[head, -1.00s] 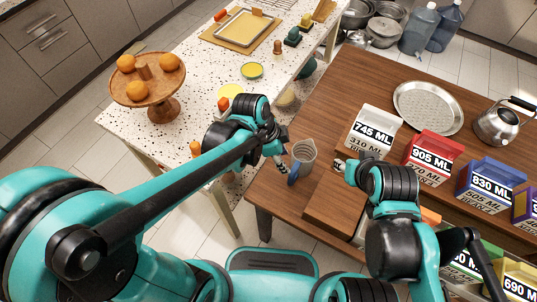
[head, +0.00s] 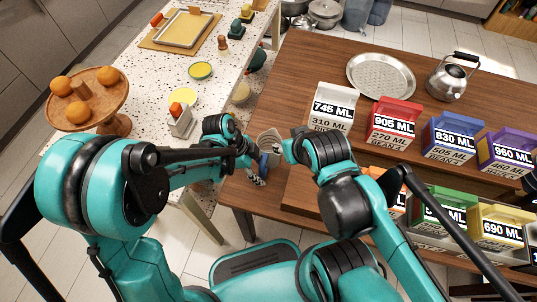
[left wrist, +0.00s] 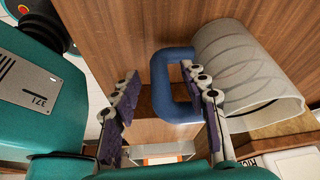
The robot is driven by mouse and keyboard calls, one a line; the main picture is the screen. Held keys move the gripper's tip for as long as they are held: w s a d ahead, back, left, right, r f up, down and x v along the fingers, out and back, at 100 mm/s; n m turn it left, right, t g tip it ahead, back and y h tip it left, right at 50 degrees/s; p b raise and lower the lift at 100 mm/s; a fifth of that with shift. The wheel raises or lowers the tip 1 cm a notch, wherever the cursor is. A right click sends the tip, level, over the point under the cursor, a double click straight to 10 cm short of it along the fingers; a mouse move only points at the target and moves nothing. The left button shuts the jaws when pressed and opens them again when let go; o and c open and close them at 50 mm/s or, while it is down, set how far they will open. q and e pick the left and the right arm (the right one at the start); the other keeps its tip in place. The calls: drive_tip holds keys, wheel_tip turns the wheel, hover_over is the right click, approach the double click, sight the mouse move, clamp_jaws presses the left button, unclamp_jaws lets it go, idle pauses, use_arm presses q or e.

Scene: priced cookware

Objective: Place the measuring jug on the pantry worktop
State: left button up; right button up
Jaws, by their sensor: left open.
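The measuring jug (head: 270,141) is clear grey with a blue handle and stands on the wooden table near its left edge, partly hidden by my arms. In the left wrist view the jug (left wrist: 245,70) shows at the upper right, its blue handle (left wrist: 160,85) towards my fingers. My left gripper (left wrist: 162,108) is open; the handle's outer bar lies between its fingers, and the right finger overlaps the loop. In the head view this gripper (head: 257,172) is at the handle. My right gripper (head: 287,150) is just right of the jug; its jaws are too small to read.
A wooden board (head: 300,190) lies right of the jug. Labelled bins, including a white one (head: 331,98) and a red one (head: 394,117), stand further right. A round metal tray (head: 381,75) and kettle (head: 449,78) are behind. A speckled white counter (head: 150,150) is at left.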

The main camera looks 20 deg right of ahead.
use_arm(q)
drive_tip(key=shift+f, duration=0.15)
clamp_jaws()
